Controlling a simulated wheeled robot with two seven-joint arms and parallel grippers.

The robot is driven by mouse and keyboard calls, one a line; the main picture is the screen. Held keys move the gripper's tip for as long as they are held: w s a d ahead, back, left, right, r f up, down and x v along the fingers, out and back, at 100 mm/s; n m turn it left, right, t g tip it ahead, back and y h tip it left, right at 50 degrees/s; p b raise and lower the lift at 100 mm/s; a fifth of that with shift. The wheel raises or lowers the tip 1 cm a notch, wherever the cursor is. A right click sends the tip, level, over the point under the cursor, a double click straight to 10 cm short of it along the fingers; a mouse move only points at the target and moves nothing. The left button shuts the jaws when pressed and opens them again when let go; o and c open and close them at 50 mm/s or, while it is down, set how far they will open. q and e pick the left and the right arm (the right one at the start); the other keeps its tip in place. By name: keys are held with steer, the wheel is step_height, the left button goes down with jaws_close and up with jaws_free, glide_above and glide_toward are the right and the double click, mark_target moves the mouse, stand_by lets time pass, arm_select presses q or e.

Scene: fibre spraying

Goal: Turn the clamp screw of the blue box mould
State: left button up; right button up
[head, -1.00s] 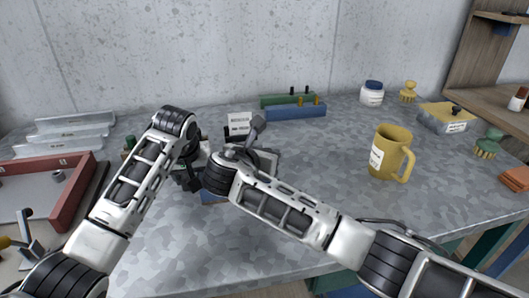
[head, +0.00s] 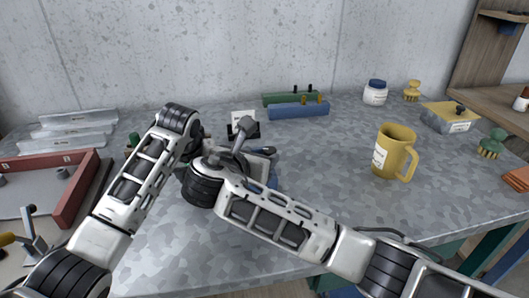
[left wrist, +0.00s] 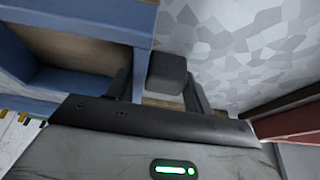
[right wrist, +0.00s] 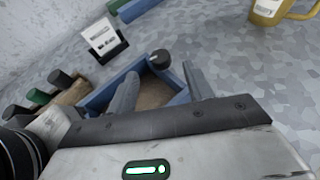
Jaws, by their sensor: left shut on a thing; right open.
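The blue box mould (right wrist: 179,79) sits on the bench with a brown inside. In the head view my arms hide most of it. A round black knob, seemingly its clamp screw (right wrist: 160,59), shows at its far wall. My right gripper (right wrist: 160,70) is open over the box, its fingers either side of the knob in the picture; contact is not visible. In the left wrist view the mould's blue wall (left wrist: 105,18) lies left. My left gripper (left wrist: 160,76) is shut at its edge, with a dark grey block (left wrist: 166,72) between the fingers, seemingly part of the mould.
A rack with dark and green cylinders (right wrist: 38,97) and a white card (right wrist: 102,37) stand close by. A yellow mug (head: 393,152) stands right, blue and green bars (head: 298,110) behind. A red-walled tray (head: 75,200) lies left. The bench between mould and mug is clear.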

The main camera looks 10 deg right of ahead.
steer(key=shift+s+a+r, duration=0.25)
steer(key=shift+s+a, duration=0.1)
steer(key=shift+s, duration=0.25)
